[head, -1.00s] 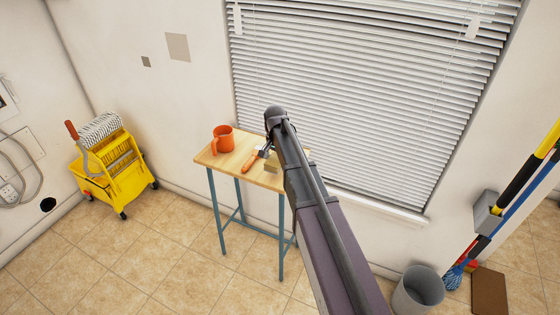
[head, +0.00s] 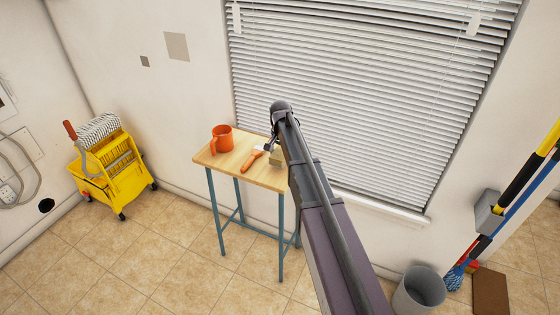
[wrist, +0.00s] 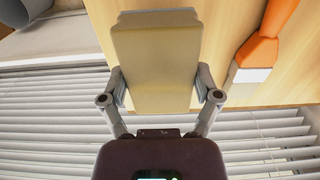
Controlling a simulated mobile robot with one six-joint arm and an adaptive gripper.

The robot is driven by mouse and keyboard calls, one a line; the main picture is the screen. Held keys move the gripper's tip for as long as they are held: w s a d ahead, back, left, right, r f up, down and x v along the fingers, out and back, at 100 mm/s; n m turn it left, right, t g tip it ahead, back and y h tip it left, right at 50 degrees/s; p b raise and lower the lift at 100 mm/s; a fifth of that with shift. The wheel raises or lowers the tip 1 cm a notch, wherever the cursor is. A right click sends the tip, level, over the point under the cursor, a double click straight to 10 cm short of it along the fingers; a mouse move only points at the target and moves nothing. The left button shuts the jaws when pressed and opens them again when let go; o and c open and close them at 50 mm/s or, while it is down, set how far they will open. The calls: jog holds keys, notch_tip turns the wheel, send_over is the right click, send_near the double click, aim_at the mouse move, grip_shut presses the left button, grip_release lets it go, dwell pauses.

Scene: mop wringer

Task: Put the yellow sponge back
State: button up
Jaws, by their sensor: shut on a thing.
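The yellow sponge (wrist: 155,62) is a pale yellow block held between the two fingers of my gripper (wrist: 160,88) in the wrist view. My gripper is shut on its two sides. In the head view the sponge (head: 276,158) shows small at the right part of the wooden table (head: 232,171), beside my arm, which hides part of that end. I cannot tell whether the sponge touches the tabletop.
An orange-handled scraper (head: 252,157) lies on the table just left of the sponge. An orange mug (head: 221,139) stands at the table's left. A window blind (head: 350,110) is behind. A yellow mop bucket (head: 118,178) and a grey bin (head: 418,290) stand on the floor.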

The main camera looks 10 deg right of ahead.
aim_at(281, 153)
jog(key=shift+f+b, duration=1.05)
jog(key=shift+f, duration=0.35)
jog(key=shift+f, duration=0.1)
jog(key=o, duration=1)
notch_tip(281, 153, up, 12)
jog(key=p, duration=1.2)
jog(key=shift+s, duration=0.1)
jog(key=s+n, duration=0.7)
jog(key=s, duration=2.2)
